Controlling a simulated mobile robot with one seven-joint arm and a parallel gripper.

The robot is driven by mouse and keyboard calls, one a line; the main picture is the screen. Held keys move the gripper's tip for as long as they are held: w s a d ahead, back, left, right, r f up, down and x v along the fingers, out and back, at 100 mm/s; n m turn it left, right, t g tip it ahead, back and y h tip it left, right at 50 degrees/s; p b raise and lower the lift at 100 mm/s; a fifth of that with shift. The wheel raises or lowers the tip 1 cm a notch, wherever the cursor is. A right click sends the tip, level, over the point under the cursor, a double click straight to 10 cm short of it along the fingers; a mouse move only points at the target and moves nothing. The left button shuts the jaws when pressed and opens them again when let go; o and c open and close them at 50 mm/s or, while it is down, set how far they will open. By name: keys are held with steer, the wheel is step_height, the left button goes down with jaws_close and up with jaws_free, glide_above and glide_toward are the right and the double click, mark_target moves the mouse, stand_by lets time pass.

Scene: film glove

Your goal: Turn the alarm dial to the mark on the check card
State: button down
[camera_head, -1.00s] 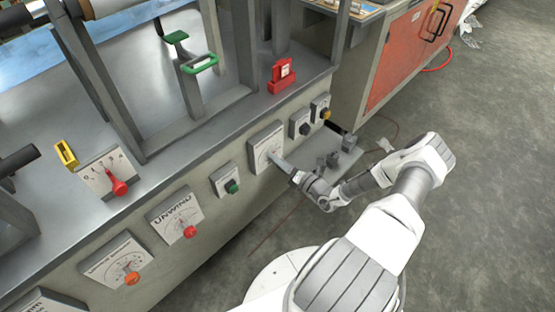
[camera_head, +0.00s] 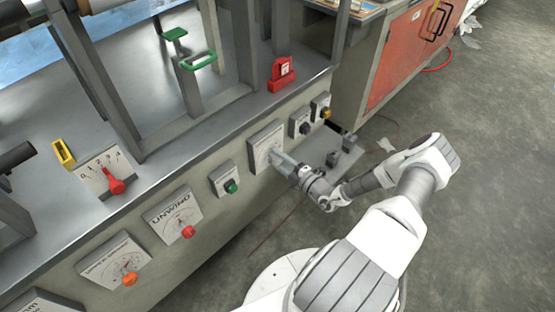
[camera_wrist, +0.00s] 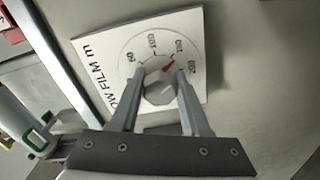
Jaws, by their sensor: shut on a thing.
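The alarm dial is a pale grey faceted knob (camera_wrist: 159,92) on a white plate (camera_wrist: 100,62) lettered "LOW FILM m", with numbers around an arc. A red pointer (camera_wrist: 168,67) shows at the knob's upper right, pointing toward the right part of the arc. My gripper (camera_wrist: 160,72) has one finger on each side of the knob and is shut on it. In the head view the plate (camera_head: 261,143) is on the machine's front face, with my gripper (camera_head: 274,157) against it and hiding the knob. I cannot identify the check card for sure; a red holder with a white label (camera_head: 284,70) stands above on the ledge.
Other front-panel controls are a green knob (camera_head: 231,186), a black knob (camera_head: 305,128), a yellow knob (camera_head: 326,114) and the red UNWIND dial (camera_head: 188,232). A red-fronted cabinet (camera_head: 400,58) stands at the right. Open floor (camera_head: 490,200) lies beyond my arm.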

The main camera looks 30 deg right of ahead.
steer(key=m, duration=0.6)
steer(key=shift+f+m+b, duration=0.1)
steer(key=shift+m+b, duration=0.2)
steer(key=shift+b, duration=0.1)
stand_by(0.4)
steer(key=shift+c, duration=1.9)
jaws_free()
steer(key=shift+s, duration=0.1)
steer(key=p+v, duration=0.3)
steer(key=v, duration=1.4)
steer(key=shift+s, duration=0.15)
